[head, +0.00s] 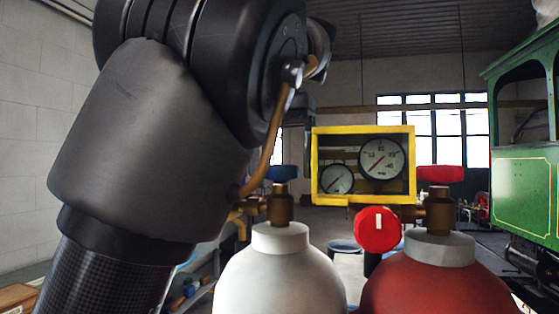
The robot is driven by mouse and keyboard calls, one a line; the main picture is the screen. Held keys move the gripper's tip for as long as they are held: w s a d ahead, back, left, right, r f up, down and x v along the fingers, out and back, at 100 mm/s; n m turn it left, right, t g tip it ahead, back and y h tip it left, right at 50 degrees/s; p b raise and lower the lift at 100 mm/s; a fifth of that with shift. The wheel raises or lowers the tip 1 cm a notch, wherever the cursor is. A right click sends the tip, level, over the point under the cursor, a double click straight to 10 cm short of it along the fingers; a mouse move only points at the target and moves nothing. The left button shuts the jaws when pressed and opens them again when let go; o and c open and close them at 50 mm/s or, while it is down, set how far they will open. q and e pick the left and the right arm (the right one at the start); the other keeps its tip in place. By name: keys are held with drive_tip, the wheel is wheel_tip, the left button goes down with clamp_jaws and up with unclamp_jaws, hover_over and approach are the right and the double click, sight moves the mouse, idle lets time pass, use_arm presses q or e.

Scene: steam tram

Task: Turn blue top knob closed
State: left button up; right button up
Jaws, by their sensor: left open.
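The blue top knob (283,173) sits on a brass valve (281,206) above the white cylinder (279,270), right of my left arm. My left arm fills the left and upper middle of the head view. My left gripper (304,105) is mostly hidden behind my wrist; only a small dark part shows above the blue knob. It is open, and I see nothing held in it. I cannot tell its exact distance from the knob. My right gripper is not in view.
A yellow gauge box (322,187) with two dials stands right of the blue knob. A red cylinder (437,286) with a red top knob (440,174) and a round red knob (378,230) are at the right. A green tram (527,194) stands behind.

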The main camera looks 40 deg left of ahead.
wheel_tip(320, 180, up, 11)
drive_tip(key=p, duration=1)
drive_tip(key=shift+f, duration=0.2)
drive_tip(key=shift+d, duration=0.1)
